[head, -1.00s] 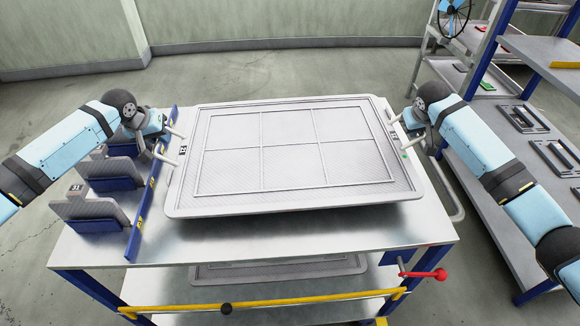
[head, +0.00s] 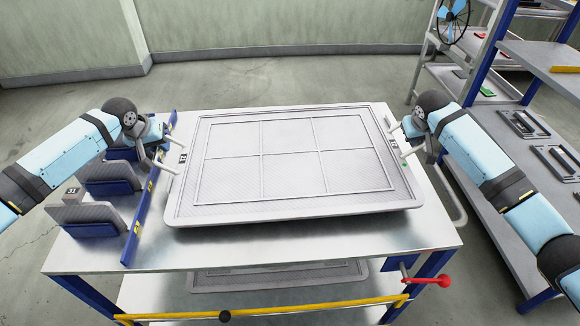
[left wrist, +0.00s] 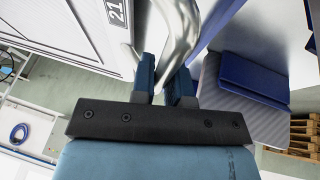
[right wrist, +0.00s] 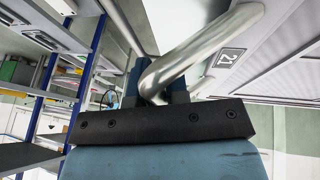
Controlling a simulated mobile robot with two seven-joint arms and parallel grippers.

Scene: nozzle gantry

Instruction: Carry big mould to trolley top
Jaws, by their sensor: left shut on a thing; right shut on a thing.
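The big mould (head: 290,165) is a large flat grey panel with a raised grid, over the metal trolley top (head: 300,245). It looks level, with a dark shadow under its front edge; I cannot tell whether it touches the top. My left gripper (head: 165,158) is shut on the handle at the mould's left end; the left wrist view shows that curved metal handle (left wrist: 178,35) between the jaws. My right gripper (head: 402,146) is shut on the handle at the right end, and the right wrist view shows that handle (right wrist: 200,45) too. A label reading 21 (left wrist: 115,10) sits beside the handle.
Several grey and blue holders (head: 95,220) stand along the trolley's left side behind a blue rail (head: 140,225). A red-handled lever (head: 432,281) and a yellow bar (head: 270,307) are at the front. Shelving (head: 500,160) with dark frames stands close on the right.

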